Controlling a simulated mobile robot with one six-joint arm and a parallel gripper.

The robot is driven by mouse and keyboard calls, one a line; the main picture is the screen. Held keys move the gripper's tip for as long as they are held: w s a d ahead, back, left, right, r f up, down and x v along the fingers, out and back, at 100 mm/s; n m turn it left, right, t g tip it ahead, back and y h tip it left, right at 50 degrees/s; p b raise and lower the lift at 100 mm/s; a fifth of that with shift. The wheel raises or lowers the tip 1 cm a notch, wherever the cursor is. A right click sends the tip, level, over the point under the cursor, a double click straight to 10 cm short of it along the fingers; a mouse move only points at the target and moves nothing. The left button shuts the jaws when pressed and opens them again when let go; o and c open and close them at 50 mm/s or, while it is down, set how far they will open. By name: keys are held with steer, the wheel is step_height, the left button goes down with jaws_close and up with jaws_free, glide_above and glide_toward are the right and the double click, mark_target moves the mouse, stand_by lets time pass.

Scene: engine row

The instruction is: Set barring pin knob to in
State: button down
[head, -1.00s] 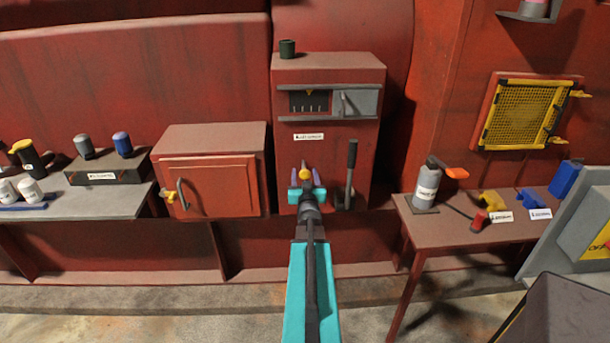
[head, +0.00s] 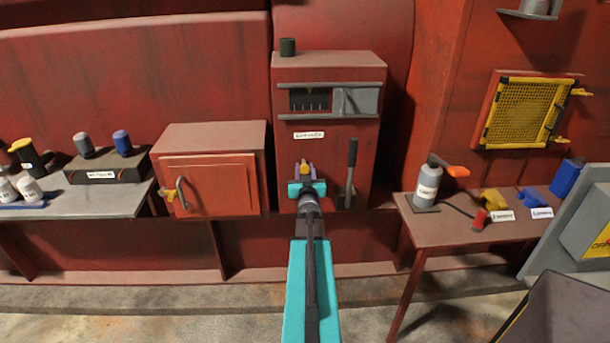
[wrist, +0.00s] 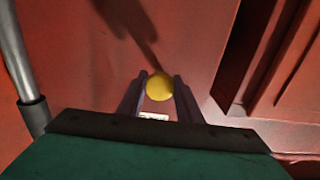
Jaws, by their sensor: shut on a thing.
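The barring pin knob is a yellow round knob (wrist: 159,87) low on the front of the red cabinet (head: 328,160). In the head view the knob (head: 304,168) shows just above my teal gripper (head: 305,172). My gripper also shows in the wrist view (wrist: 160,92), with its two purple fingers on either side of the knob, shut on it. The knob's shaft and how far it stands out from the panel are hidden. A small white label (wrist: 153,116) shows between the fingers.
A dark upright lever (head: 351,165) stands just right of my gripper. A red box with a handle (head: 208,185) is to the left. A table (head: 440,230) with a grey bottle (head: 427,187) is to the right. A sliding grey cover (head: 358,101) sits above.

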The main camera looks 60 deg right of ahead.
steer(key=shift+w+d, duration=0.25)
steer(key=shift+d, duration=0.1)
steer(key=shift+r, duration=0.15)
steer(key=c, duration=1.5)
jaws_free()
steer(key=shift+o, duration=1.2)
steer(key=shift+w+d, duration=0.1)
steer(key=shift+d, duration=0.05)
steer(key=p+v, duration=0.8)
steer(key=v, duration=0.5)
steer(key=shift+s+a+p, duration=0.25)
steer(key=shift+a+p, duration=0.05)
